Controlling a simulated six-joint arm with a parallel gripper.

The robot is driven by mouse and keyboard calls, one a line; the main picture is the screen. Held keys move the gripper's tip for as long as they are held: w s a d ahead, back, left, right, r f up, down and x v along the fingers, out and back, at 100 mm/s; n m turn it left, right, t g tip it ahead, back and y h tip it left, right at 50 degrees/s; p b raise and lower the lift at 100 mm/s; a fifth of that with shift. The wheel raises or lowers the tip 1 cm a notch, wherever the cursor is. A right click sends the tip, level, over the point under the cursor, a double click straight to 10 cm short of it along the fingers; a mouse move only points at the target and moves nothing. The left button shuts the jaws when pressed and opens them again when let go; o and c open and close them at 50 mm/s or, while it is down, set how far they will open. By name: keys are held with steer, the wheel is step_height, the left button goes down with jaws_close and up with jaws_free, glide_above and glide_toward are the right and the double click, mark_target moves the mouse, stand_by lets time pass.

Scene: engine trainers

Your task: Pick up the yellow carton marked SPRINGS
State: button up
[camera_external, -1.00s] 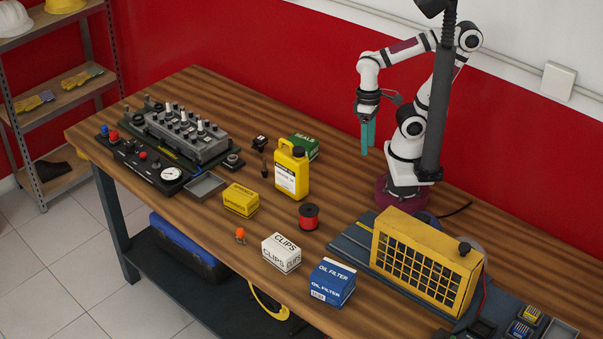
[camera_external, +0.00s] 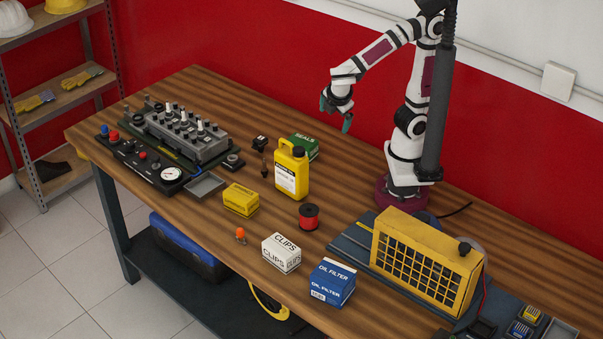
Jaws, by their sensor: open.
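The yellow carton (camera_external: 241,200) lies on the wooden bench, left of the middle of the view, with dark print too small to read. It stands in front of and left of the yellow jug (camera_external: 291,170). My gripper (camera_external: 335,113) is open and empty, with teal fingers spread apart. It is in the air above the back of the bench, behind and to the right of the carton and well apart from it. Nothing covers the carton.
A green SEALS box (camera_external: 304,146) stands behind the jug. A red spool (camera_external: 308,216), an orange-topped item (camera_external: 240,235), a white CLIPS box (camera_external: 281,253) and a blue OIL FILTER box (camera_external: 332,281) stand nearby. A grey tray (camera_external: 205,186) is left of the carton.

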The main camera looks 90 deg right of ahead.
steer(key=w+a+n+t+h, duration=0.2)
steer(key=w+a+n+t, duration=0.9)
steer(key=w+a+n, duration=0.75)
steer(key=n, duration=0.2)
glide_toward(241, 193)
steer(key=x, duration=1)
steer(key=shift+w+d+f, duration=0.1)
steer(key=shift+w, duration=0.05)
jaws_close()
